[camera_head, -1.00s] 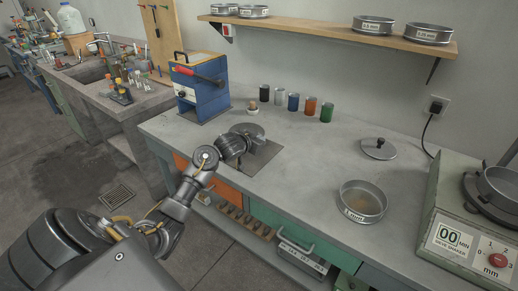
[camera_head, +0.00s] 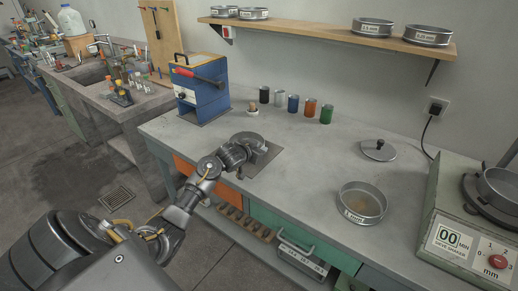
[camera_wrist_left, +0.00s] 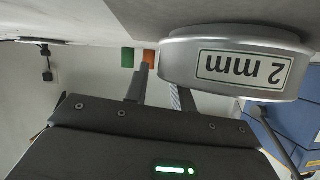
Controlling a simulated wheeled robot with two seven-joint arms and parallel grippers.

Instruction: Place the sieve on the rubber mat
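The 2 mm sieve (camera_wrist_left: 236,66), a grey metal ring with a white label, is close in the left wrist view, which is upside down. In the head view it (camera_head: 250,139) is a small disk, partly hidden by my arm. My left gripper (camera_head: 240,148) pinches its side wall; in the wrist view the fingers (camera_wrist_left: 156,90) straddle that wall, one tip hidden behind it. The rubber mat (camera_head: 266,159), a dark grey square on the bench, is partly covered by sieve and gripper. I cannot tell whether sieve and mat touch. My right gripper is not in view.
A blue device (camera_head: 201,92) stands behind the mat. Several coloured cups (camera_head: 293,103) line the wall. A lid (camera_head: 378,150), a 1 mm sieve (camera_head: 362,204) and a sieve shaker (camera_head: 462,235) are to the right. The bench between mat and 1 mm sieve is clear.

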